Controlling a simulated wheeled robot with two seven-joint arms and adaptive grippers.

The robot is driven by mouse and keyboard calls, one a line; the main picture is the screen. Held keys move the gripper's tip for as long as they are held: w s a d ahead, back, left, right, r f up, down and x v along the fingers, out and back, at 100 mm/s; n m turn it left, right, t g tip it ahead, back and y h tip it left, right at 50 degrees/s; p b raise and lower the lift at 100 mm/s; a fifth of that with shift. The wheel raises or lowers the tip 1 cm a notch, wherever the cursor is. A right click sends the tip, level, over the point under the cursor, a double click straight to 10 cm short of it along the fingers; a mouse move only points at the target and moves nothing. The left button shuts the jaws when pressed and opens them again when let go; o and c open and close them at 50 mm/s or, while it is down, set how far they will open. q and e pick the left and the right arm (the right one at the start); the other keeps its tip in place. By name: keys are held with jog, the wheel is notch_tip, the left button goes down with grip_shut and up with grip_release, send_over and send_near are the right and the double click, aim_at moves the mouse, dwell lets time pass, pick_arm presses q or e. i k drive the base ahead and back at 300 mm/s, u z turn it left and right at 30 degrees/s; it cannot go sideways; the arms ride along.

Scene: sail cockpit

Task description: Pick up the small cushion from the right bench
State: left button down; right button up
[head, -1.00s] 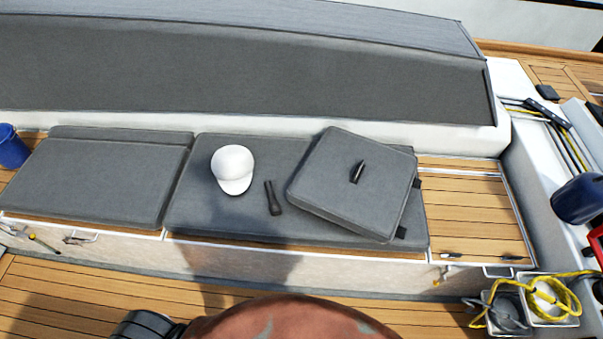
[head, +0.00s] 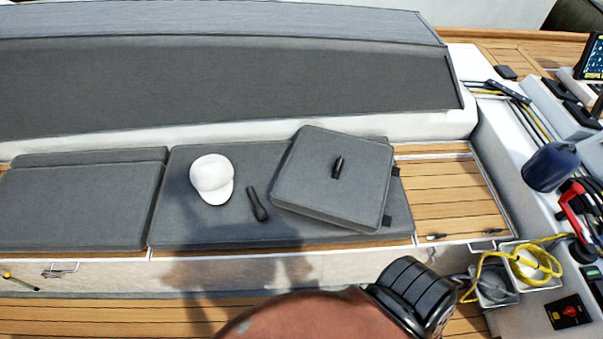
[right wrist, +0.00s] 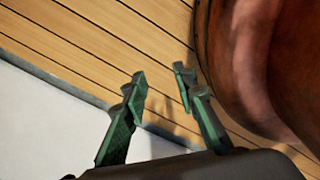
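The small cushion (head: 318,190) is a grey square pad with dark straps on its right edge. It lies at an angle on top of the long grey bench cushion (head: 220,225), near that cushion's right end. A small black object (head: 339,167) lies on top of the small cushion. My right gripper (right wrist: 159,90) shows in the right wrist view, its green fingers apart with nothing between them. It is over the wooden floor beside a white panel, away from the cushion. My left gripper is not in view.
A white cap (head: 211,178) and a black flashlight (head: 257,204) lie on the bench cushion left of the small cushion. Bare wooden bench (head: 452,200) lies to its right. Bins with yellow rope (head: 538,264) and a blue rounded object (head: 550,166) are at the right.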

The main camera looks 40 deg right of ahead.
aim_at(343, 180)
jog(key=i, duration=0.15)
jog(key=z, duration=2.1)
